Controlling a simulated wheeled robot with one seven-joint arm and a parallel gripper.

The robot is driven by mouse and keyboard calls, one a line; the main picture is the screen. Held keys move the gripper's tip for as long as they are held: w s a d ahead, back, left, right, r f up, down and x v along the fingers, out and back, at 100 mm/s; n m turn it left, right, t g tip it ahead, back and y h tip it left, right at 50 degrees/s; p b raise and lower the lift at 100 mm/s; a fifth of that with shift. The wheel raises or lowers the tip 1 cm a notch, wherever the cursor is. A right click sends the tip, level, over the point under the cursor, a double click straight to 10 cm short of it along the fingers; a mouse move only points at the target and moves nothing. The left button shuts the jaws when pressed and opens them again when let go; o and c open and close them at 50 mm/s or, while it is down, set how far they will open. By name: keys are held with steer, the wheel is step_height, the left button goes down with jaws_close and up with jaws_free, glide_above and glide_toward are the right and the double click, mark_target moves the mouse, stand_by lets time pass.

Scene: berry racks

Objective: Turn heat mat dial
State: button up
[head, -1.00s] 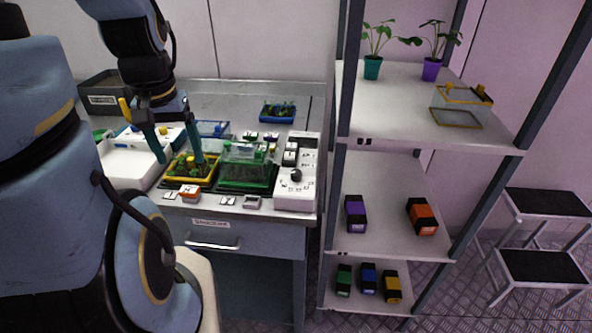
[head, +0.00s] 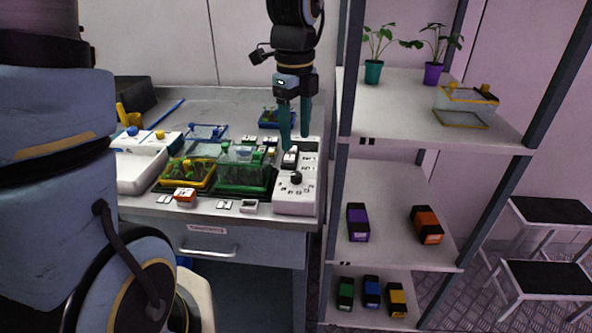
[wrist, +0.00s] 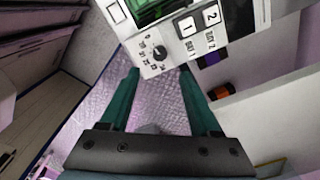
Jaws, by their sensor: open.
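The heat mat dial is a round black knob (head: 296,177) on the front part of a white control box (head: 291,205) at the bench's right end. Printed marks surround the knob. In the wrist view the dial (wrist: 159,53) shows ahead of the fingertips, on the box's end, with two switches marked 1 and 2 beyond it. My gripper (head: 295,143) is open and empty, its teal fingers pointing down above the rear part of the box. In the wrist view its fingers (wrist: 160,70) are spread apart, and the dial lies between their tips in the picture, not touched.
A green tray with a clear cover (head: 242,169) and a yellow tray with seedlings (head: 188,176) stand left of the box. A shelf rack (head: 343,125) stands close on the right. Small labelled blocks, such as an orange one (head: 184,196), line the bench's front edge.

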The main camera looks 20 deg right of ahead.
mark_target(296, 174)
step_height(296, 174, down, 10)
steer(key=shift+r+p, duration=0.2)
steer(key=shift+p, duration=0.4)
jaws_close()
